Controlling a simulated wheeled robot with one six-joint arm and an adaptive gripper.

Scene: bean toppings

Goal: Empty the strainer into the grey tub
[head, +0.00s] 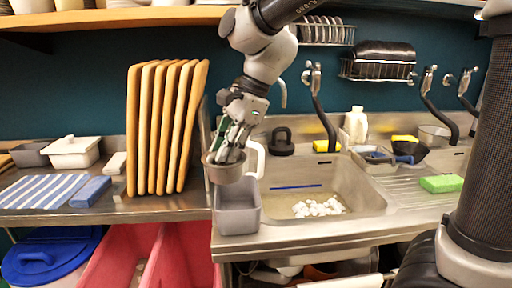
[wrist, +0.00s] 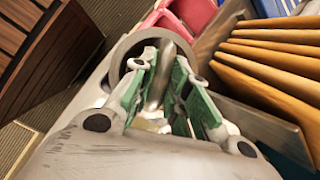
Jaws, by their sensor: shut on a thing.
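My gripper (head: 232,150) is shut on the strainer (head: 223,173), a small round grey-brown cup. Its rim (wrist: 119,59) shows beyond my green-padded fingers (wrist: 158,95) in the wrist view, with a metal bar between them. In the head view the strainer hangs over the back left part of the grey tub (head: 238,220), overlapping its edge. The tub stands at the left edge of the sink. I cannot tell what is inside the strainer or the tub. White bean-like pieces (head: 318,208) lie on the sink floor.
Upright wooden boards (head: 165,128) stand close left of my gripper. A white curved handle (head: 256,158) is just right of it. The sink (head: 350,190) has a tap (head: 322,110). A drainer with a green sponge (head: 442,184) lies right. Red bins (head: 180,255) stand below left.

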